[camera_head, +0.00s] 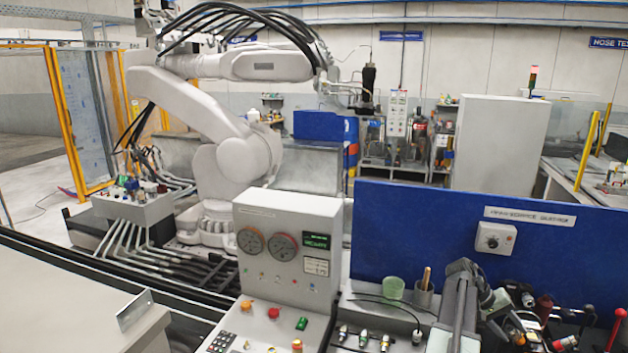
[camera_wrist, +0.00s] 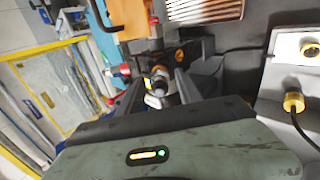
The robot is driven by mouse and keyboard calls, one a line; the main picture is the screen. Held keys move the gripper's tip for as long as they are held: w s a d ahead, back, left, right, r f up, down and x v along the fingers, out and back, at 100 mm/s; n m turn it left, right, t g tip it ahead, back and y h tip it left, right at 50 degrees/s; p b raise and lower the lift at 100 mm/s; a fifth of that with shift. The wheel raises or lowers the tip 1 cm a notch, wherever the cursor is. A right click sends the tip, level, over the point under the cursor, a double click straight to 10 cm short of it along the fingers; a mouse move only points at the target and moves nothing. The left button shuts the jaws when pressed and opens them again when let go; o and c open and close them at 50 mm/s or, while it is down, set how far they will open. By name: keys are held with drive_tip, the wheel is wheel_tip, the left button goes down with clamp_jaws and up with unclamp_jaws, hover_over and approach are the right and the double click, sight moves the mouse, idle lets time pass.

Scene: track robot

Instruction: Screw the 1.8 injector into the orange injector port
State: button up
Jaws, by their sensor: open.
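In the wrist view my gripper (camera_wrist: 155,92) is open, with one dark finger on each side of a small injector-like part (camera_wrist: 158,82). This part has a dark body and a pale, shiny end. I cannot tell whether either finger touches it. No 1.8 marking is readable. A small orange ring (camera_wrist: 179,55) shows just beyond it; I cannot tell if this is the orange injector port. In the head view several small fittings, one of them with a yellow-green band (camera_head: 363,339), stand on the bench in front. My gripper is not clearly seen there.
A grey control panel (camera_head: 286,240) with gauges stands left of the fittings. A green cup (camera_head: 393,287) and a cup with a stick (camera_head: 424,292) stand behind them. A blue wall panel (camera_head: 420,220) closes the back. Tools crowd the right.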

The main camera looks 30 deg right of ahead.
idle(0.5)
clamp_jaws()
drive_tip(key=m, duration=1.2)
